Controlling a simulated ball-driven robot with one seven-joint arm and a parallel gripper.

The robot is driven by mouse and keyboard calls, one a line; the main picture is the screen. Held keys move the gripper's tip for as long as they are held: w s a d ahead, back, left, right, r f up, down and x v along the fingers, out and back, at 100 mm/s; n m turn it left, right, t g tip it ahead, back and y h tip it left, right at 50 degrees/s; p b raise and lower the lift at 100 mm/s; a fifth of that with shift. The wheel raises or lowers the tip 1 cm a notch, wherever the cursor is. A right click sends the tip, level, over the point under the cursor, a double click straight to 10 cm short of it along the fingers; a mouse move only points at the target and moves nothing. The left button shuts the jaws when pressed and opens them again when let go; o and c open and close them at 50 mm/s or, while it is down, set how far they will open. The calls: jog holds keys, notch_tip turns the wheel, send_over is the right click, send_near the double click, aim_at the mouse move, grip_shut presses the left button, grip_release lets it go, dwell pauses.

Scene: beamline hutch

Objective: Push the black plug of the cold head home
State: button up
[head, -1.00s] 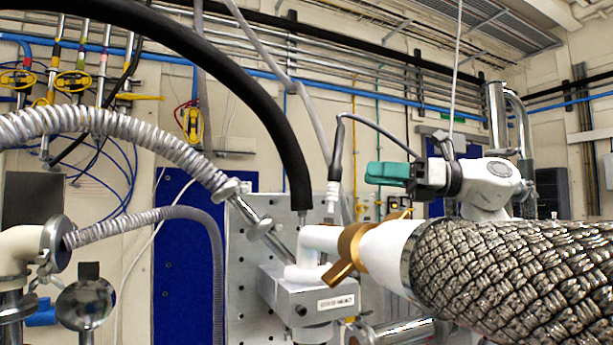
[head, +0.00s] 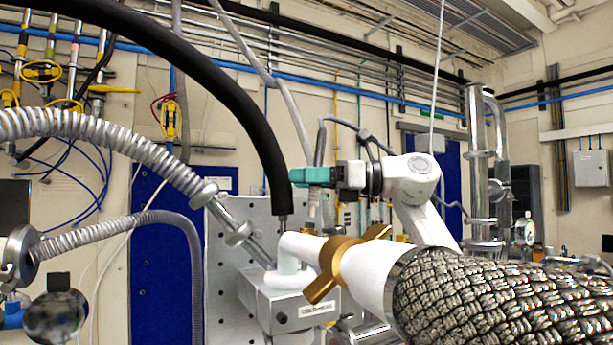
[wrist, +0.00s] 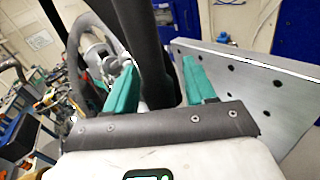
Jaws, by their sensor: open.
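The cold head (head: 292,300) is a pale metal box with a label, under a white elbow pipe (head: 293,250). A thick black hose (head: 268,150) arches down and ends in a thin metal stem above the elbow. Beside it, a dark cable (head: 322,135) drops to a slim pale-tipped connector (head: 315,208). I cannot tell for sure which end is the black plug, or how far in it sits. My gripper (head: 299,177) has teal fingers, close beside the hose. In the wrist view, my gripper (wrist: 158,65) is open, with the black hose (wrist: 150,45) showing between its fingers.
A braided metal hose (head: 480,300) with a brass wing fitting (head: 338,268) crosses the lower right. A ribbed hose (head: 110,135) comes in from the left. A perforated metal plate (head: 225,235) stands behind the cold head and shows at the right in the wrist view.

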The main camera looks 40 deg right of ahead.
jog(key=c, duration=0.8)
jog(key=shift+a+f+b, duration=0.15)
jog(key=shift+f+b, duration=0.25)
jog(key=shift+f, duration=0.4)
jog(key=shift+a+f+b, duration=0.1)
jog(key=shift+f+b, duration=0.3)
jog(key=shift+f, duration=0.35)
jog(key=shift+r, duration=0.1)
jog(key=o, duration=0.8)
jog(key=b+v, duration=0.2)
jog(key=v, duration=0.8)
jog(key=shift+s+d, duration=0.2)
jog(key=shift+s, duration=0.05)
